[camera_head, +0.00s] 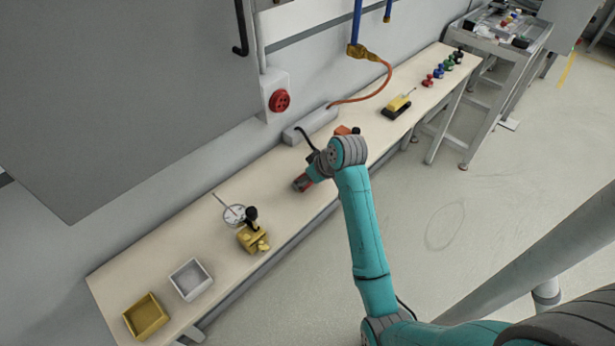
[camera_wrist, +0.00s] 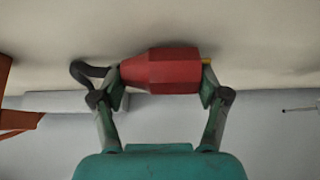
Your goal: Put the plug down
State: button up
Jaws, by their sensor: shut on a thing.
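The plug (camera_wrist: 160,71) is a red body with a black cable at its left end and a small yellow tip at its right in the wrist view. My gripper (camera_wrist: 163,92) is shut on it, with one finger near each end. In the head view the plug (camera_head: 302,183) shows as a reddish piece beside my gripper (camera_head: 312,174), over the middle of the bench (camera_head: 230,187). My arm partly hides it. I cannot tell whether the plug touches the bench top. A black cable (camera_head: 304,138) runs from the white power strip (camera_head: 318,124) towards my gripper.
A red wall socket (camera_head: 279,100) is behind the bench. An orange cable (camera_head: 375,92) reaches the strip.

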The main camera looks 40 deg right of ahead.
jog(key=o, duration=1.2)
jog(key=shift+f, duration=0.1)
